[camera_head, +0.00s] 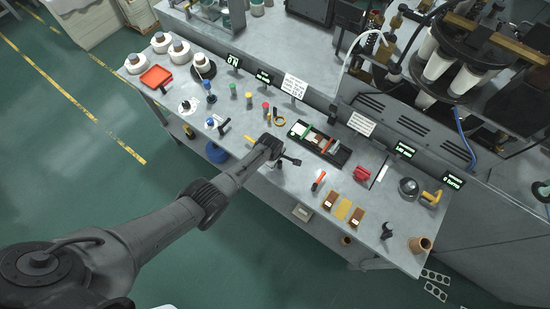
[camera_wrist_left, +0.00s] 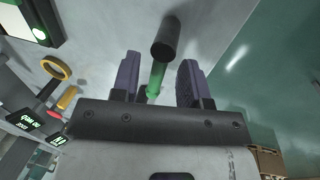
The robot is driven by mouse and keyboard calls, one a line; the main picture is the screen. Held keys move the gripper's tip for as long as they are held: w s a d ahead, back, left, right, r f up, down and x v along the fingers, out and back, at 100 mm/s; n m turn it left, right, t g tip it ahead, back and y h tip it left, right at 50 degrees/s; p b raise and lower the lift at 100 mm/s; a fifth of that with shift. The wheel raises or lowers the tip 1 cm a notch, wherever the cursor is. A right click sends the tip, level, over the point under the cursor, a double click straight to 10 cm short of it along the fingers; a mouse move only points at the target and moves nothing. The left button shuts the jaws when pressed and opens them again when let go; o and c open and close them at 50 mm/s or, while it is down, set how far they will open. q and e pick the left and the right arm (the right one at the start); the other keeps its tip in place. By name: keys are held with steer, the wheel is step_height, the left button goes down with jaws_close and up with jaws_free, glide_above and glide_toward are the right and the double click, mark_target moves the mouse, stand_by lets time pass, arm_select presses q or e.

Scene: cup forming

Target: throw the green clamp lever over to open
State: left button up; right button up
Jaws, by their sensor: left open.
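My left gripper (camera_wrist_left: 157,72) is open in the left wrist view, with its two purple-grey fingers apart. A green lever (camera_wrist_left: 157,78) shows in the gap between them, with a black cylindrical end (camera_wrist_left: 165,38) beyond the fingertips. I see gaps on both sides of the lever; its depth relative to the fingers is hard to judge. In the head view my left gripper (camera_head: 274,150) is over the front middle of the bench, and the green lever cannot be made out there. My right gripper is not in view.
A black tray (camera_head: 341,156) with several items lies just right of the gripper. A yellow ring (camera_head: 279,120) lies behind it, also in the wrist view (camera_wrist_left: 56,66). A red-handled tool (camera_head: 318,181) lies to the right. The grey bench (camera_head: 290,183) has bare room near its front edge.

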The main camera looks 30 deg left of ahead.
arm_select(q)
steer(key=shift+r, duration=0.15)
steer(key=shift+r+p, duration=0.25)
steer(key=shift+p, duration=0.05)
step_height(320, 180, up, 13)
steer(key=s+p, duration=0.2)
steer(key=p, duration=0.1)
steer(key=shift+s, duration=0.35)
steer(key=shift+f, duration=0.1)
